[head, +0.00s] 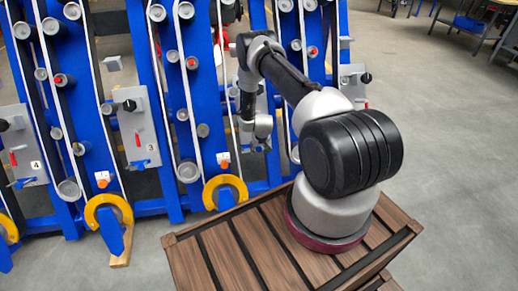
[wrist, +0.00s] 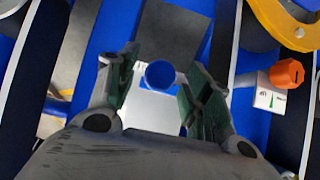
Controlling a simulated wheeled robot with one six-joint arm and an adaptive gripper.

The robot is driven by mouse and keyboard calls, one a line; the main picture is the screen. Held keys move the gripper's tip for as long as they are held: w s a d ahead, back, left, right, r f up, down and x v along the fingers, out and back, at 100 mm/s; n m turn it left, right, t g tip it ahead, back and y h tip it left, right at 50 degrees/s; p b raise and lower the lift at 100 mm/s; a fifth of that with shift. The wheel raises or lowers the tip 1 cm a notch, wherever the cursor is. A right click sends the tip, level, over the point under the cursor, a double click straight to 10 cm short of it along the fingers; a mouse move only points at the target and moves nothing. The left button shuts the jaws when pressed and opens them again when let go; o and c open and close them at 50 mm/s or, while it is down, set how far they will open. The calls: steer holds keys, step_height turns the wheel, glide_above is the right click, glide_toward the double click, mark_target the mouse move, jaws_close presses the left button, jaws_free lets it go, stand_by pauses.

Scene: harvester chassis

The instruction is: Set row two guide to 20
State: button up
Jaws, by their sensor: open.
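My gripper (wrist: 162,68) is open in the wrist view. A round blue end (wrist: 160,75) shows between its two fingers, in front of a pale plate (wrist: 150,112); I cannot tell any contact. In the head view my gripper (head: 256,143) is low at the panel between plate 3 and the rightmost plate, and my arm hides most of that panel. An orange knob (wrist: 287,73) with a small white label (wrist: 269,97) sits right of the fingers in the wrist view. No row number or scale reading is legible there.
Plates marked 4 (head: 22,150) and 3 (head: 138,128) stand to the left, each with a red lever and a blue handle. Yellow rings (head: 109,207) (head: 225,189) project low in front. Blue uprights with rollers surround the panels.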

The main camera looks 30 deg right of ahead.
jaws_close()
steer(key=shift+s+d, duration=0.2)
steer(key=shift+d, duration=0.3)
jaws_free()
steer(key=shift+r, duration=0.1)
steer(key=v, duration=1.1)
steer(key=shift+s+r, duration=0.25)
steer(key=shift+r, duration=0.1)
steer(key=shift+a, duration=0.1)
